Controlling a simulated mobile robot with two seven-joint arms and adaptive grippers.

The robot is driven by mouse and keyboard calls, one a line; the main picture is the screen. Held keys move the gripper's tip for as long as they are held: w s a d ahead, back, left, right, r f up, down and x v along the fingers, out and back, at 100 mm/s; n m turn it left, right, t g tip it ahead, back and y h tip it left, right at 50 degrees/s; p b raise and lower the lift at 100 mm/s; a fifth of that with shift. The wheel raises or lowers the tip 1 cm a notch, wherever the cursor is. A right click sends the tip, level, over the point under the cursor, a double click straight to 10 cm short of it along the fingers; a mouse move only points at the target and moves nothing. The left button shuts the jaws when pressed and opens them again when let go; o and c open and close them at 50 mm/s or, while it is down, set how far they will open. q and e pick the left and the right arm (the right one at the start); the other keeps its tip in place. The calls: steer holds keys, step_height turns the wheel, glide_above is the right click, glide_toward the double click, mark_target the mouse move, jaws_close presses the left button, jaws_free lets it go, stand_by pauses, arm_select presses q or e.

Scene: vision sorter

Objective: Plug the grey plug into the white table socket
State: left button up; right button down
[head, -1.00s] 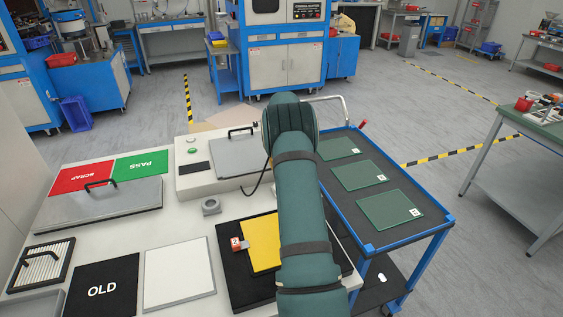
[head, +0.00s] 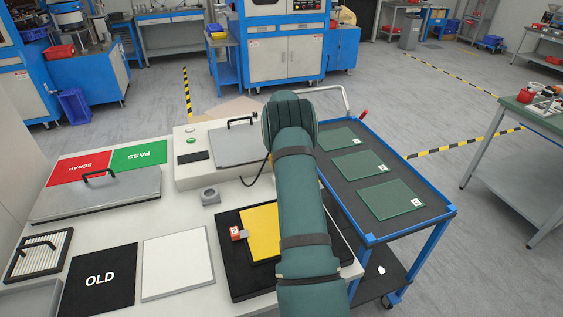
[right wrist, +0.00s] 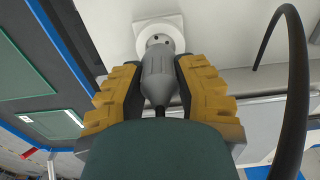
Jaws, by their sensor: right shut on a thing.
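The grey plug (right wrist: 158,78) is held between the yellow-padded fingers of my right gripper (right wrist: 158,68), which is shut on it. The plug's front end points at the white socket (right wrist: 143,28), a square plate with a round face. Two dark dots show on that face just beyond the plug. I cannot tell whether plug and socket touch. In the head view my right arm covers the gripper and plug, and I cannot make out the socket there. My left gripper is not in view.
A black cable (right wrist: 292,75) arcs at the right of the wrist view. In the head view, a white box (head: 182,173) with a grey lid stands on the white table (head: 145,215). A blue-framed cart (head: 400,236) with green plates stands right of my arm.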

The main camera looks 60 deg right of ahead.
steer(key=shift+f+b, duration=0.7)
steer(key=shift+f, duration=0.95)
stand_by(2.9)
steer(key=c, duration=0.7)
jaws_free()
steer(key=shift+r, duration=0.15)
step_height(320, 180, up, 12)
steer(key=shift+f, duration=0.1)
steer(key=shift+f, duration=0.1)
